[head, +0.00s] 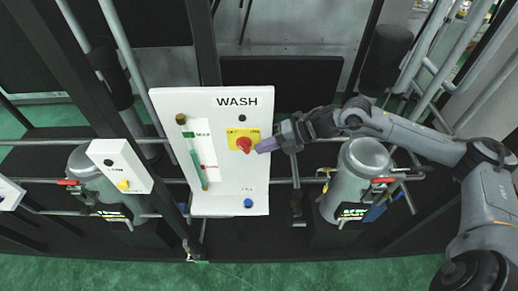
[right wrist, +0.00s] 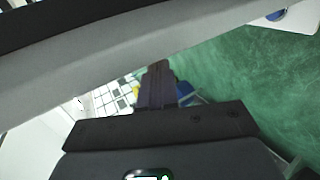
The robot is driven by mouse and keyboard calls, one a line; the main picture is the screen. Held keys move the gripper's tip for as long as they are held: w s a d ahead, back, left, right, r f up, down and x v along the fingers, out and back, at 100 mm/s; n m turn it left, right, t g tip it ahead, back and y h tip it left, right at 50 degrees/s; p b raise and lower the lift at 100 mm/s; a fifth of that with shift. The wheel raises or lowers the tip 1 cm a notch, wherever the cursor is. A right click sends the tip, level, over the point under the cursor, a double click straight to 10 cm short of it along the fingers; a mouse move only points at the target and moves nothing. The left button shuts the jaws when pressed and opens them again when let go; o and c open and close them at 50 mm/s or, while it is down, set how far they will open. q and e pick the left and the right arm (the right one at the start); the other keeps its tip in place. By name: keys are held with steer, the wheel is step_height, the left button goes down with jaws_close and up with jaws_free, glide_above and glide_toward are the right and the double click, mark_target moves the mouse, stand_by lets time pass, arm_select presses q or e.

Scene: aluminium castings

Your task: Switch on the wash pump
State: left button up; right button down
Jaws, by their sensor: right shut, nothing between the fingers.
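The white WASH panel (head: 230,175) stands upright in the middle of the head view. On it is a yellow plate with a red rotary knob (head: 244,144). My right gripper (head: 262,147) is shut and empty, its tips just right of the red knob; I cannot tell whether they touch it. In the right wrist view the shut fingers (right wrist: 155,85) show. The panel also carries a black button (head: 242,118) above the yellow plate, a blue button (head: 248,203) below, and a sight tube with green and red marks (head: 195,160) at left. My left gripper is not in view.
A smaller white box with a yellow switch (head: 121,166) stands left of the panel. Grey canisters with red-handled valves stand left (head: 97,175) and right (head: 357,180). Dark posts and pipes run around the panel. Green floor (head: 330,272) is clear in front.

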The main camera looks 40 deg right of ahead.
steer(key=shift+x, duration=0.95)
steer(key=shift+f, duration=0.1)
